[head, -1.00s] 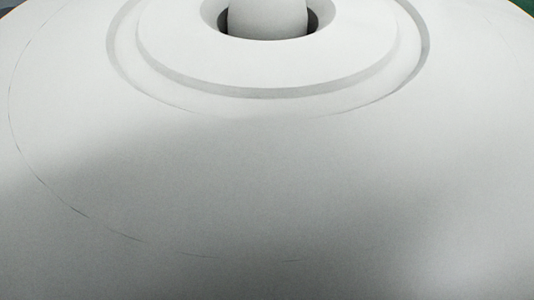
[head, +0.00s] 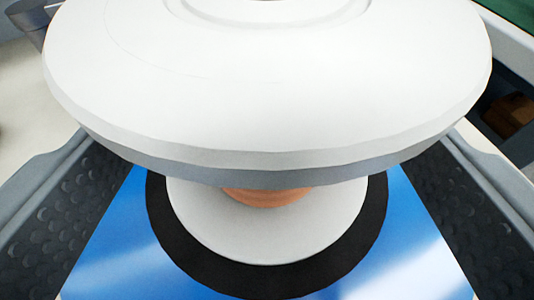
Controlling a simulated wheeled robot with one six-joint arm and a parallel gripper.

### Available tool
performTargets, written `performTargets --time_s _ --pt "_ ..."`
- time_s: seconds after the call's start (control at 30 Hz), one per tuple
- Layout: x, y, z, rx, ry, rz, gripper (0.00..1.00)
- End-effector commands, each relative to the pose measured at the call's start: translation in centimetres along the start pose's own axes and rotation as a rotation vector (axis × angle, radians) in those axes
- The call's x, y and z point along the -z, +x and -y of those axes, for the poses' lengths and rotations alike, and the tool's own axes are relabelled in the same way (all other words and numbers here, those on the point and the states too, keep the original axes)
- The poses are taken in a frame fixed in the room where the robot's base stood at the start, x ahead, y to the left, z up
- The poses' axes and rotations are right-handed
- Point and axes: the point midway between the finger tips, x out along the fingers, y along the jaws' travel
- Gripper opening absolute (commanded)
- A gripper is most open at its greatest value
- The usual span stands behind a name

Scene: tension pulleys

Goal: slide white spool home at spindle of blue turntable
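The white spool's broad disc (head: 268,95) fills the upper part of the head view, with a grey band under its rim. Its raised centre is cut off by the top edge, so the bore and spindle do not show. Below it an orange band (head: 265,197) shows, then a smaller white disc (head: 270,235) inside a black ring (head: 165,235) on a glossy blue surface (head: 105,250). I cannot tell which of these lower parts belong to the spool and which to the blue turntable.
Dark, bumpy grey side pieces flank the blue surface at left (head: 60,220) and right (head: 480,215). A brown box-like object (head: 511,112) stands behind at the right. A grey metallic part (head: 27,14) shows at the top left. Pale floor (head: 35,110) lies open at the left.

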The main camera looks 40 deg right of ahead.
Motion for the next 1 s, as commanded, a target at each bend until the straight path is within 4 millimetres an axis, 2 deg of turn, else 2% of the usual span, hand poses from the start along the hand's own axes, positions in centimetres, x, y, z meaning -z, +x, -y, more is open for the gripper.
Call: performTargets --time_s 0.1,0.6,0.8,1.0 --pt "0.1 -2.2 0.0 0.002 0.001 -0.002 0.88" --pt "0.1 -10.5 0.1 0.002 0.002 -0.002 0.88" --pt "0.0 -13.0 0.1 0.002 0.001 -0.001 0.88" --pt "0.0 -14.1 0.0 0.000 0.001 0.001 0.88"
